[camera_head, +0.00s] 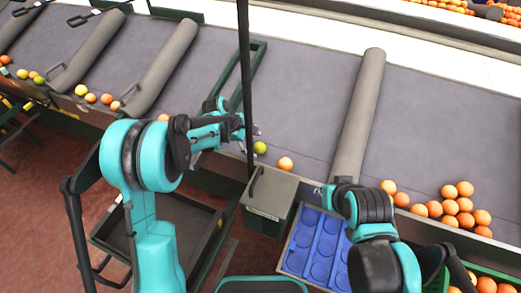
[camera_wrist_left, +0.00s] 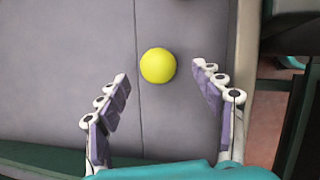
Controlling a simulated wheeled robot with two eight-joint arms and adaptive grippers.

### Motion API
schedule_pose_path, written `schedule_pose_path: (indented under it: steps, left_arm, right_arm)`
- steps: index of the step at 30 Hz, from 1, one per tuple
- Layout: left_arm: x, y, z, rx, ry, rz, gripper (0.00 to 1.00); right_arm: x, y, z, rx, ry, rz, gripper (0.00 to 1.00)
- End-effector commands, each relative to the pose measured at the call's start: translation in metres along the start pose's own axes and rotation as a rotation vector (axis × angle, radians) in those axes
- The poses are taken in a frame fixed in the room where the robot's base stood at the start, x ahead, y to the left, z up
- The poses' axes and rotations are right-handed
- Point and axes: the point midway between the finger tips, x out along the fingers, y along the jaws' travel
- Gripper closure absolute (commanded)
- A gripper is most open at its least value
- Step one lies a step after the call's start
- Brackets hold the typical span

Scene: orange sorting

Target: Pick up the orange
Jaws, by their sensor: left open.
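A yellow-green orange (camera_head: 260,148) lies on the grey sorting surface near its front edge, and it also shows in the left wrist view (camera_wrist_left: 158,65). An orange-coloured fruit (camera_head: 285,164) lies just right of it in the head view. My left gripper (camera_head: 250,140) is open, close beside the yellow-green orange. In the left wrist view its fingers (camera_wrist_left: 163,85) are spread, with that fruit ahead between their tips, apart from both fingers. My right arm reaches in at the lower right, but I cannot make out its gripper.
A dark vertical pole (camera_head: 244,60) stands close by the left gripper. A grey roller divider (camera_head: 360,115) crosses the surface. Several oranges (camera_head: 450,207) lie to its right. A blue tray (camera_head: 313,252) with round hollows and a grey box (camera_head: 268,196) are in front of the surface.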

Motion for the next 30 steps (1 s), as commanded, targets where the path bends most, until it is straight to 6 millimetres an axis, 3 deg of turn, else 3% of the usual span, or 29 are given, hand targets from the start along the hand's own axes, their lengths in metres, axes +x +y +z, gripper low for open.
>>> schedule_pose_path:
  steps: [6,13,14,20,30]
  left_arm:
    - [0.036,0.002,0.0,0.001,0.0,-0.001,0.33]
    - [0.038,0.003,0.001,0.0,0.0,0.0,0.33]
    - [0.038,0.003,0.001,0.0,0.0,0.0,0.36]
    - [0.038,0.003,0.001,0.0,0.0,0.0,0.87]
    - [0.034,0.004,0.003,0.001,0.0,0.0,0.87]
  right_arm:
    - [0.016,0.0,0.012,0.0,0.0,0.0,1.0]
    - [0.015,0.0,0.011,0.0,0.0,0.0,1.0]
    - [0.015,0.0,0.011,0.0,0.0,0.0,1.0]
    - [0.015,0.0,0.011,0.0,0.0,0.0,1.0]
    - [0.013,0.0,0.01,0.0,0.0,0.0,1.0]
